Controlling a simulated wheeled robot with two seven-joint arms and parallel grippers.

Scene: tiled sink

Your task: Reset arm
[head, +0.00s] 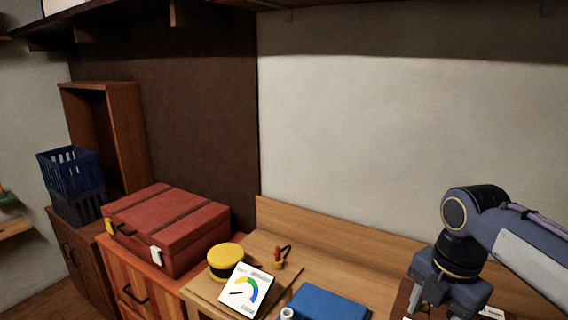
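My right arm comes in from the right edge, with its gripper (432,308) pointing down at the bottom right. Its fingers look apart, with a gap between them, and nothing shows between them. The fingertips are close to the bottom edge of the picture, so their ends are partly cut off. My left arm and gripper are not in view.
A red case (170,225) lies on a wooden drawer cabinet at left. Blue baskets (70,172) stand behind it. A yellow-topped round container (226,256), a gauge card (247,289) and a blue box (322,303) sit on the wooden worktop.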

